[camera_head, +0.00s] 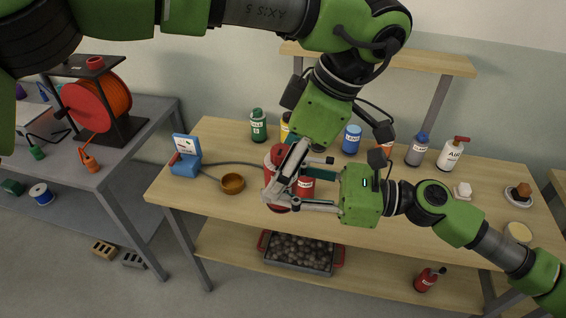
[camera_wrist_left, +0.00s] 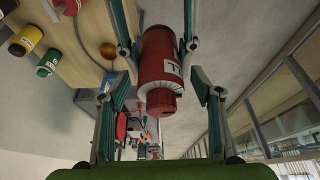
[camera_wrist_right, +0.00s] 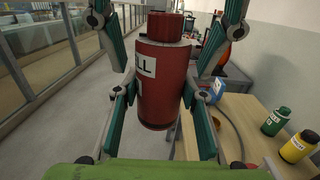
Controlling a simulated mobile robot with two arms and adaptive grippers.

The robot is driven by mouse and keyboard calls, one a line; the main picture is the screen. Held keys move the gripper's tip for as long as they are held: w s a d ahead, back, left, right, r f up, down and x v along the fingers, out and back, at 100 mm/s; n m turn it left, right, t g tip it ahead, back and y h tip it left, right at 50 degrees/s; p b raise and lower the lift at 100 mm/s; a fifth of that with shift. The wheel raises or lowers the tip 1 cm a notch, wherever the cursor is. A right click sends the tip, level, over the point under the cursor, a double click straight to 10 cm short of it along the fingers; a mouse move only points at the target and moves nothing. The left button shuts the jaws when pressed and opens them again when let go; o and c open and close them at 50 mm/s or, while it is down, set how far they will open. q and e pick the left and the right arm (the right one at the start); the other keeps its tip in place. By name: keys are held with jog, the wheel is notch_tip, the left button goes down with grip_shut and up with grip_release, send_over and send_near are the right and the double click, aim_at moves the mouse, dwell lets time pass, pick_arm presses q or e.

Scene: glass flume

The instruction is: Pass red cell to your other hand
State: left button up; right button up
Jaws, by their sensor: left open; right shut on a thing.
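The red cell (camera_head: 277,154) is a red cylinder with a white label and a narrower red cap. My right gripper (camera_head: 284,194) is shut on it and holds it in the air over the table. Its fingers lie on both sides of the cell (camera_wrist_right: 162,85) in the right wrist view. My left gripper (camera_head: 290,172) comes down from above, open, with its fingers around the same cell. In the left wrist view the cell (camera_wrist_left: 162,58) sits between the open left fingers, cap towards the palm. In the head view the fingers hide part of the cell.
A red labelled container (camera_head: 305,188) stands on the wooden table (camera_head: 220,210) behind the grippers. Green (camera_head: 258,125) and blue (camera_head: 351,139) bottles stand at the back.

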pick_arm(q)
jog(key=c, duration=1.3)
jog(key=shift+o, duration=0.2)
pick_arm(e)
jog(key=o, duration=1.3)
jog(key=shift+d, duration=0.1)
